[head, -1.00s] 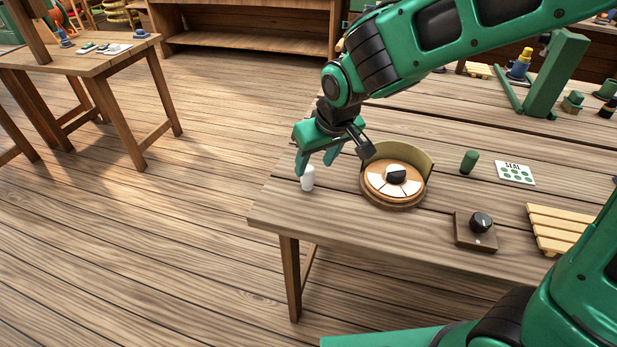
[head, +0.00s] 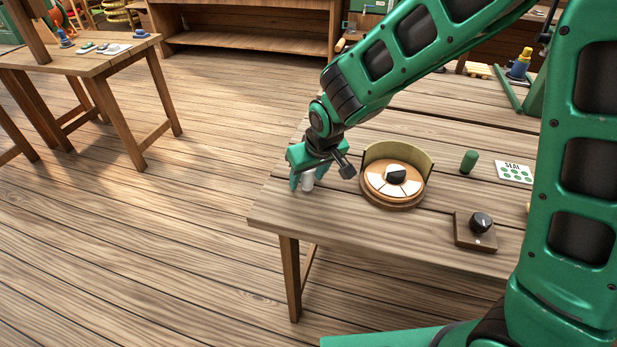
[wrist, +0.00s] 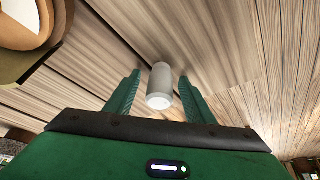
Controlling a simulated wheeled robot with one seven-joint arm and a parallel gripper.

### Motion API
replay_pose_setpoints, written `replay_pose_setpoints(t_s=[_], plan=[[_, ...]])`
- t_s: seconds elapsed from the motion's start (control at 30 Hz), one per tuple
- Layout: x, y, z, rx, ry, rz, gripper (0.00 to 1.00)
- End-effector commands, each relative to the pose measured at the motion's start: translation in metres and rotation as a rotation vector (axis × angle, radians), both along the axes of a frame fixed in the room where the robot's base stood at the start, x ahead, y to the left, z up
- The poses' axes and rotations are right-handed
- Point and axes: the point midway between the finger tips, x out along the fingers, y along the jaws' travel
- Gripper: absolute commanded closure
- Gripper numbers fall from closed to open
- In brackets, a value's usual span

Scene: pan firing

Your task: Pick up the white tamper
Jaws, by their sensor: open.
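The white tamper (head: 308,182) is a small white cylinder standing near the left end of the workbench (head: 275,213). My gripper (head: 306,186) is down at the tamper, with its top partly hidden behind the gripper in the head view. In the wrist view the tamper (wrist: 160,85) lies between the two green fingers of my gripper (wrist: 160,92). The fingers are open, with a visible gap on each side of the tamper.
A round dial-like pan (head: 393,184) with a curved olive guard stands just right of my gripper. The bench's left edge is close by.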

Motion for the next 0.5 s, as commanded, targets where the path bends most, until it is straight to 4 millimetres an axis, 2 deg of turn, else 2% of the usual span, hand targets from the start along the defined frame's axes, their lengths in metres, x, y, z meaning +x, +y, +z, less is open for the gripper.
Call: replay_pose_setpoints(t_s=[0.13, 0.3, 0.4, 0.5], plan=[[0.0000, 0.0001, 0.0002, 0.000, 0.000, 0.000, 0.51], [-0.0001, 0.0002, 0.0004, 0.000, 0.000, 0.000, 0.92], [-0.0001, 0.0002, 0.0004, 0.000, 0.000, 0.000, 0.99], [-0.0001, 0.0002, 0.0005, 0.000, 0.000, 0.000, 0.99]])
